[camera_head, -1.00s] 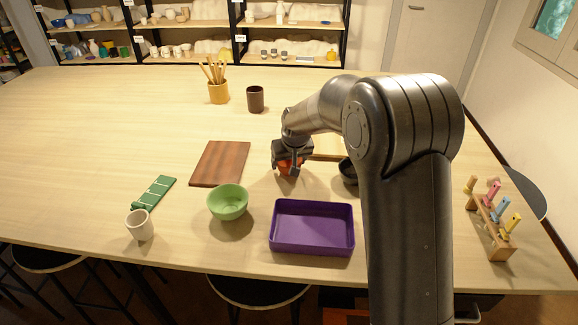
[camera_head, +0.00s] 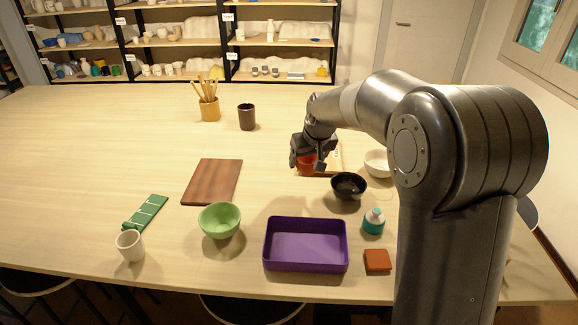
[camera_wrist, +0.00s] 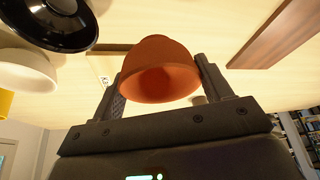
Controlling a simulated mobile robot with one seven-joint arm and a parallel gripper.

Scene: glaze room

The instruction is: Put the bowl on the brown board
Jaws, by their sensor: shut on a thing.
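An orange-red bowl (camera_head: 306,166) is between the fingers of my gripper (camera_head: 312,158), over the middle of the table. In the wrist view the same bowl (camera_wrist: 160,72) fills the space between both fingers of my gripper (camera_wrist: 163,80), which is shut on it. In the head view the fingers partly hide it. A shadow lies on the table in front of it. The brown board (camera_head: 212,182) lies flat and bare, to the left of my gripper. A part of the board (camera_wrist: 280,32) shows at the upper right of the wrist view.
A green bowl (camera_head: 219,220) stands just in front of the board. A purple tray (camera_head: 306,267), a black bowl (camera_head: 348,187), a white bowl (camera_head: 377,163) and a teal-white bottle (camera_head: 374,222) stand nearby. A dark brown cup (camera_head: 247,118) and a brush pot (camera_head: 209,108) stand behind.

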